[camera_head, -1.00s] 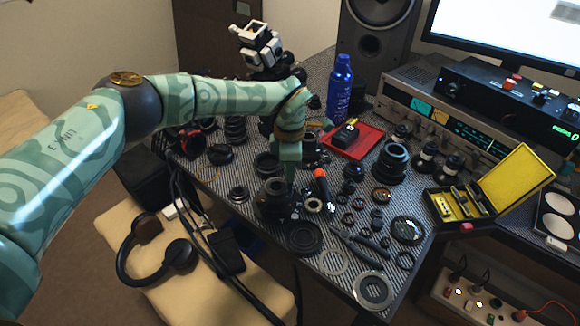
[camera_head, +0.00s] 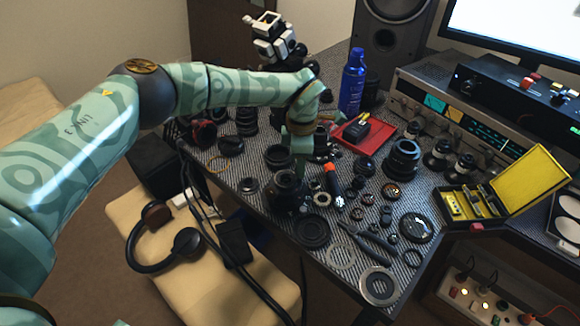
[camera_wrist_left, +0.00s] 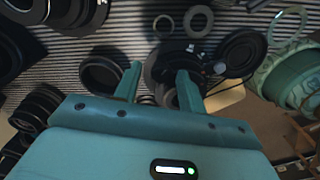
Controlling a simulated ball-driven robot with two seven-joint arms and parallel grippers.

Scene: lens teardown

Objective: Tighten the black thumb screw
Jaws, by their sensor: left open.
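My left gripper (camera_head: 300,172) points down at a black lens body (camera_head: 287,192) near the front edge of the bench. In the left wrist view the two green fingers (camera_wrist_left: 158,84) stand apart with nothing held between them. Black round parts lie beyond and between the fingertips there, including the dark body (camera_wrist_left: 168,62). I cannot pick out the black thumb screw for certain; it is small or hidden by the fingers. I cannot tell whether the fingertips touch the body. My right gripper is not in view.
Crowded around the gripper are a flat black ring (camera_head: 311,231), an orange-tipped tool (camera_head: 333,184), pliers (camera_head: 368,240), a silver ring (camera_head: 379,286) and a tall black lens (camera_head: 402,159). A red tray (camera_head: 362,138) and blue bottle (camera_head: 352,80) stand behind. Headphones (camera_head: 186,245) lie at lower left.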

